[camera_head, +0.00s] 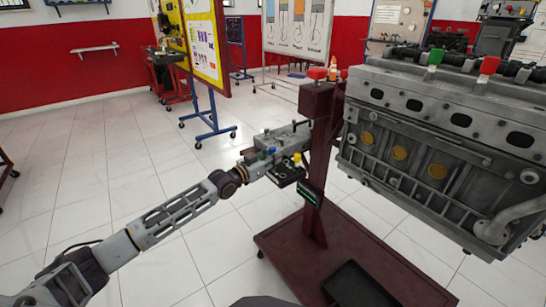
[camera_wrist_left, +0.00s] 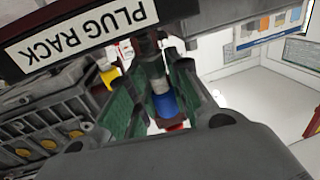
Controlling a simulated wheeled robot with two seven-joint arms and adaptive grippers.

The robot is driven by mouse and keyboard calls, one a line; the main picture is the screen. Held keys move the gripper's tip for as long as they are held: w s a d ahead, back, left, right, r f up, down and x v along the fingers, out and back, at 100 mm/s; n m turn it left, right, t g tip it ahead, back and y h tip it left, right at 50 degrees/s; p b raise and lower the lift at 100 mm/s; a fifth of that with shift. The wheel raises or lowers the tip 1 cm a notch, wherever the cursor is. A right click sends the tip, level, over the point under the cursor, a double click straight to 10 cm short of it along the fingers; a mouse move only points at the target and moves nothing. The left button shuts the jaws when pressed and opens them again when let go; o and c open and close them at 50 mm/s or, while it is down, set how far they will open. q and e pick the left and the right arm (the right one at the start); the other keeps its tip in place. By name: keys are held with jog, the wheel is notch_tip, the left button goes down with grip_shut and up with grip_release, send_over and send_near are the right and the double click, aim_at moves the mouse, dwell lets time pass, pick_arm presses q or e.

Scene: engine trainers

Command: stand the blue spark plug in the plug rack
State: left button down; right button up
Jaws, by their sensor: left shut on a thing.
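My left gripper (camera_head: 275,148) is at the end of the outstretched left arm, just above the black plug rack (camera_head: 288,175). It is shut on the blue spark plug (camera_wrist_left: 164,104), which sits between its dark green finger pads in the left wrist view. The plug's silver metal end is on the rack side. A small spot of the plug's blue shows in the head view (camera_head: 271,151). The rack's white label (camera_wrist_left: 80,30) fills the top left of the wrist view. I cannot tell whether the plug's lower end is in a hole. My right gripper is not in view.
A yellow plug (camera_head: 297,158) stands at the rack's right side. A dark red post (camera_head: 316,145) rises beside the rack from a wheeled base (camera_head: 345,262). A large grey engine (camera_head: 440,150) is close on the right. A black tray (camera_head: 358,285) lies on the base. Open floor lies left.

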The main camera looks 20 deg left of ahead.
pick_arm(q)
jog(key=shift+f, duration=0.8)
dwell(1.6)
jog(key=c, duration=1.2)
grip_release()
jog(key=shift+c, duration=0.2)
jog(key=shift+s+a, duration=0.1)
jog(key=shift+s, duration=0.05)
jog(key=v, duration=1.1)
jog(key=shift+s, duration=0.3)
